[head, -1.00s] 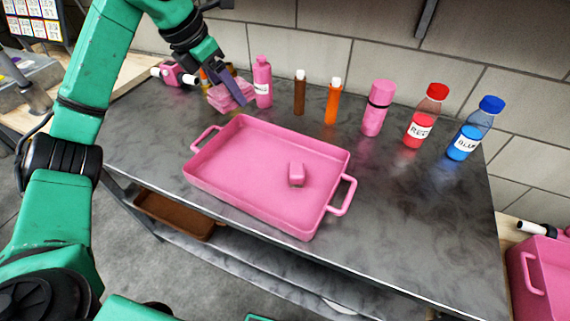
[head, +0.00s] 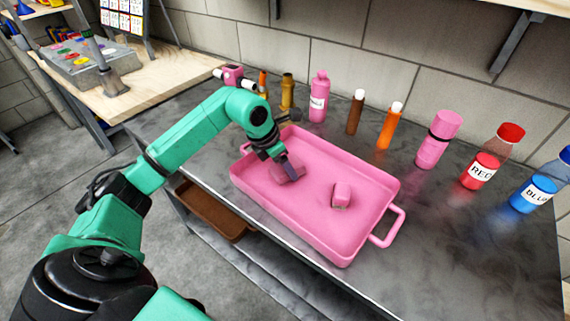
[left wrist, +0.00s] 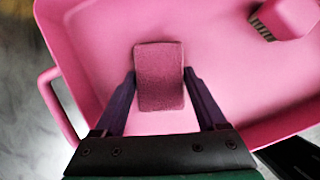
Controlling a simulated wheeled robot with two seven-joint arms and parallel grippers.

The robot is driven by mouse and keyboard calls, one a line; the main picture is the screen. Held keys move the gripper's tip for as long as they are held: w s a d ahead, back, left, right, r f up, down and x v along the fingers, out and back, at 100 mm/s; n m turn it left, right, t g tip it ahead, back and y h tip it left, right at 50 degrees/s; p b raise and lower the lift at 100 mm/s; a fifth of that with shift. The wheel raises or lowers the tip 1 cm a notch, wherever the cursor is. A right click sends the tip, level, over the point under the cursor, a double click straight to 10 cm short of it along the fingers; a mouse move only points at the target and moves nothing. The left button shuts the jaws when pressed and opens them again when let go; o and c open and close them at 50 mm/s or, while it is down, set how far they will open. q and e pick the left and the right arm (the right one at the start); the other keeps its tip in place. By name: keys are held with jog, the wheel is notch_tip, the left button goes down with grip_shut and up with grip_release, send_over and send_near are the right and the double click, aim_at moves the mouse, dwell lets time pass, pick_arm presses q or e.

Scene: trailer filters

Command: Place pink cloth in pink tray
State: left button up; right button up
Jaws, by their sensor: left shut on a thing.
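The pink tray (head: 345,240) lies on the dark table, with a handle at each end. My left gripper (head: 287,168) is inside the tray's outline, over its left part. It is shut on the pink cloth (head: 284,174), a folded block. In the left wrist view the cloth (left wrist: 160,76) sits between the two fingers above the pink tray floor (left wrist: 230,80). I cannot tell whether the cloth touches the floor. My right gripper is in neither view.
A small pink brush-like block (head: 341,195) lies in the tray's right half. Behind the tray stand a pink bottle (head: 319,97), brown (head: 355,112) and orange (head: 390,126) bottles, a pink flask (head: 438,140), and red (head: 481,172) and blue (head: 534,194) bottles.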

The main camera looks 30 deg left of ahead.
pick_arm(q)
jog(key=shift+f, duration=0.1)
jog(key=o, duration=1.3)
jog(key=v, duration=1.2)
jog(key=shift+a, duration=0.1)
